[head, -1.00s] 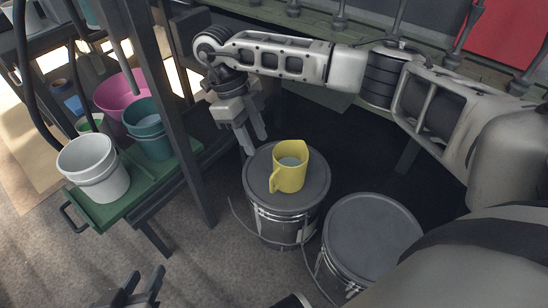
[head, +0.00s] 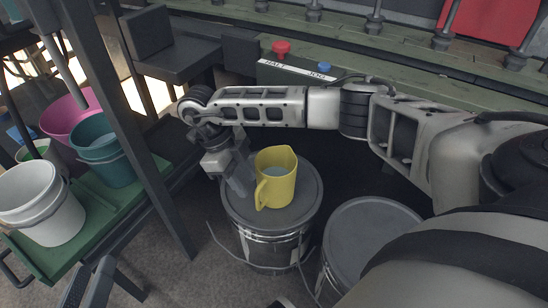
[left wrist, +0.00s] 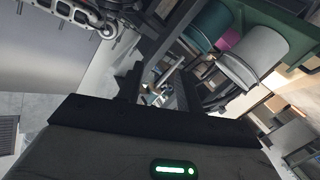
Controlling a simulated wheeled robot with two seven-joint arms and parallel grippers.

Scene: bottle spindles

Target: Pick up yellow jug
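The yellow jug (head: 276,180) stands upright on the grey lid of a metal drum (head: 300,201), its handle towards the front left. My right gripper (head: 241,177) is just left of the jug, pointing down at the left part of the lid. Its fingers look apart with nothing between them; I cannot tell whether one touches the jug. My left gripper (head: 88,284) is at the bottom left edge of the head view, far from the jug. In the left wrist view its two dark fingers (left wrist: 155,88) are apart and empty. The jug does not show there.
A second drum (head: 368,240) stands to the right. A green shelf (head: 112,207) at the left holds white (head: 42,203), teal (head: 104,150) and pink buckets (head: 72,113). A dark post (head: 145,165) stands between shelf and drum. A green conveyor edge (head: 400,92) runs behind.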

